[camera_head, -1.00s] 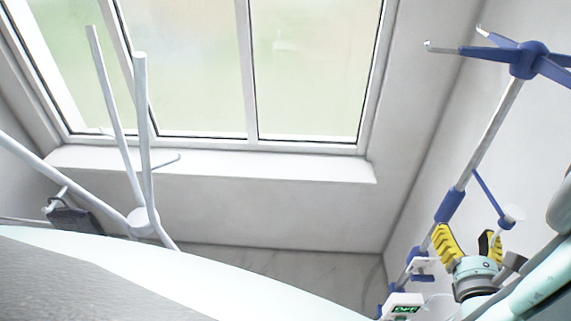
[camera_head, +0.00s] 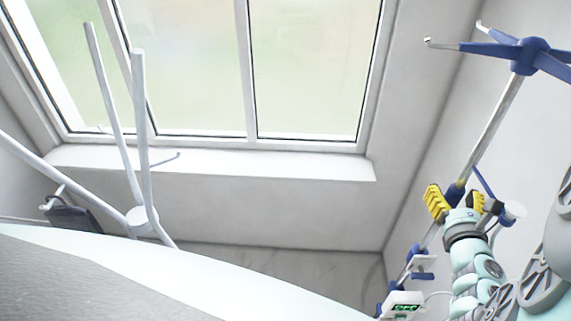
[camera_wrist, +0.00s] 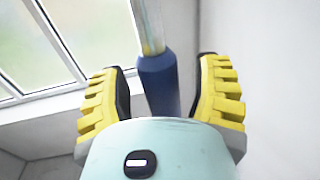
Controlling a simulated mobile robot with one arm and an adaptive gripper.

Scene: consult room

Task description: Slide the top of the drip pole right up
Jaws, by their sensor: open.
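The drip pole (camera_head: 492,130) stands at the right of the head view, a silver upper tube rising from a blue sleeve. Its top is a blue hub with hooked arms (camera_head: 530,55). My gripper (camera_head: 455,203) is at the blue sleeve, with its yellow fingers apart. In the wrist view my gripper (camera_wrist: 162,100) is open, and the blue collar (camera_wrist: 158,82) of the pole passes between the two fingers without visible contact on either side. The silver tube (camera_wrist: 149,25) goes up from the collar. The lower part of the collar is hidden behind my gripper's body.
A blue side arm with a white round end (camera_head: 513,212) is beside my gripper. A window (camera_head: 300,70) is behind.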

